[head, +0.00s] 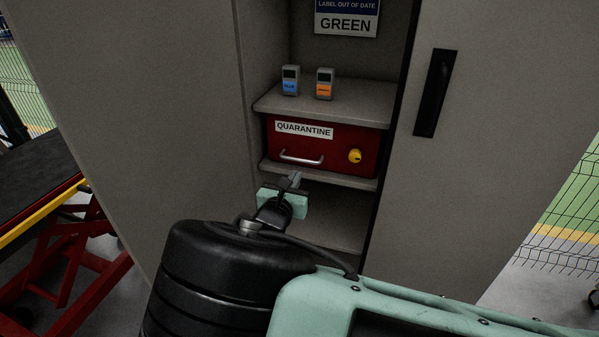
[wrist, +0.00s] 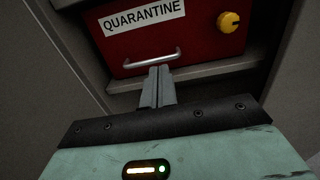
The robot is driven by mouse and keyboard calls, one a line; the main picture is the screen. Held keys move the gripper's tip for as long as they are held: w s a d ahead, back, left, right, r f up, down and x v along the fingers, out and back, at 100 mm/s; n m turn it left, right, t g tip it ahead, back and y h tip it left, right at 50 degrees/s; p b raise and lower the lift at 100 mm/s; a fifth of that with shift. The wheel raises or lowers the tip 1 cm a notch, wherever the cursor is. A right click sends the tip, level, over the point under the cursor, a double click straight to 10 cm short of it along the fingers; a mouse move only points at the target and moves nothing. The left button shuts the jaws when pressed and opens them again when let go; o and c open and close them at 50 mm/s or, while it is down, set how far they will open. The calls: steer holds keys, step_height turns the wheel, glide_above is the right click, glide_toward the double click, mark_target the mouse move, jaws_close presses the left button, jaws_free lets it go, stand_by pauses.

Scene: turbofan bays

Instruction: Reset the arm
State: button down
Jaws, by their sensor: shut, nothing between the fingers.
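My arm reaches toward an open grey cabinet bay. My gripper (head: 294,177) is shut and empty, with its fingers together just below and in front of the red quarantine drawer (head: 345,145). In the wrist view my gripper (wrist: 159,72) has its fingertips close under the drawer's silver handle (wrist: 152,57); I cannot tell whether they touch it. The drawer looks closed. It has a white QUARANTINE label (head: 304,130) and a yellow knob (head: 355,156) on its right side.
Two small grey devices stand on the shelf (head: 350,95) above the drawer, one with a blue label (head: 290,81) and one with an orange label (head: 325,84). A GREEN sign (head: 346,22) hangs above. A cabinet door with a black handle (head: 435,92) is at right. A red lift table (head: 60,220) stands at left.

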steer(key=s+d+m+g+h, duration=0.2)
steer(key=s+d+m+g, duration=0.9)
steer(key=d+m, duration=0.15)
steer(key=s+r+m+g+y+p, duration=0.1)
steer(key=s+r+m+g+y, duration=0.2)
steer(key=s, duration=1)
steer(key=s+r+m+g+y+p, duration=0.1)
steer(key=s+r+m+g+y, duration=0.2)
steer(key=s+r+m+y, duration=0.2)
steer(key=s+r+m, duration=0.3)
steer(key=s+r, duration=0.3)
steer(key=s, duration=0.2)
steer(key=shift+r+m+y, duration=0.2)
steer(key=shift+m+y, duration=0.15)
steer(key=shift+y, duration=0.05)
steer(key=c, duration=2.1)
jaws_free()
steer(key=shift+c, duration=0.2)
